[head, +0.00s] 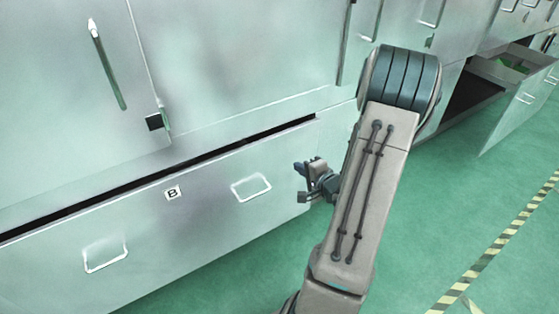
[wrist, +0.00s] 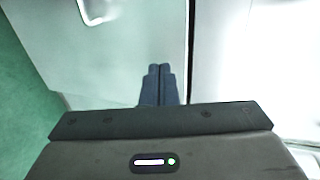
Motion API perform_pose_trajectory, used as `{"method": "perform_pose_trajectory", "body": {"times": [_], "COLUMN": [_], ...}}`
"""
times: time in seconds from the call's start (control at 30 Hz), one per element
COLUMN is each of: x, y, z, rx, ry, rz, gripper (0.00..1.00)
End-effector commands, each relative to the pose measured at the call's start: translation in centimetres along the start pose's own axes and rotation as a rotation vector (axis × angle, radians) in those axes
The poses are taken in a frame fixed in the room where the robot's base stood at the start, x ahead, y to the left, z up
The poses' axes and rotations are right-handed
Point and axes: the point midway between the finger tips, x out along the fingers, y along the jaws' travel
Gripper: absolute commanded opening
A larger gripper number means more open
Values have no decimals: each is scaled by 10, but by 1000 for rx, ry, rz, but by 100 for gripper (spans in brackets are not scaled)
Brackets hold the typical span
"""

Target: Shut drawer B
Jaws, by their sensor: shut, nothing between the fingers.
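Drawer B (head: 205,215) is a wide pale metal drawer low in the cabinet, with a small "B" label (head: 173,193) and two loop handles, a right one (head: 251,188) and a left one (head: 105,255). A dark gap along its top edge shows that it stands a little open. My gripper (head: 303,182) is beside the right end of the drawer front, partly hidden by my arm. In the wrist view, the shut, empty fingers (wrist: 158,85) point at a pale metal panel. I cannot tell whether they touch it.
Cabinet doors (head: 240,60) rise above the drawer. Farther right, another drawer (head: 525,105) stands open over the floor. The green floor (head: 450,210) is clear up to a yellow-and-black striped line (head: 500,240).

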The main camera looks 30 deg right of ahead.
Motion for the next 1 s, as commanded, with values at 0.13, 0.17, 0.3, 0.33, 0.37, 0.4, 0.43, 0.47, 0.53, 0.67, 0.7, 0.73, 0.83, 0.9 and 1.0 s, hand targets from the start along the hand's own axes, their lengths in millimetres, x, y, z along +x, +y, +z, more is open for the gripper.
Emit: {"method": "perform_pose_trajectory", "body": {"times": [0.13,0.17,0.3,0.33,0.37,0.4,0.43,0.47,0.53,0.67,0.7,0.73,0.83,0.9,1.0], "x": [11,16,43,49,56,65,72,78,93,114,120,123,132,135,138], "y": [0,1,1,2,1,1,1,2,1,-4,-6,-7,-10,-11,-12], "z": [1,1,1,1,1,1,1,1,1,1,1,1,0,0,0], "rx": [13,12,10,10,10,10,9,10,9,7,8,8,8,9,9], "ry": [0,-1,-1,-2,-2,-1,-2,-2,-2,-1,0,0,1,1,1], "rz": [-2,-2,-2,-1,-2,-2,-2,-1,-2,-2,-3,-2,-2,-1,0], "gripper": [0,0,0,0,0,0,0,0,0,0,0,0,0,0,0]}}
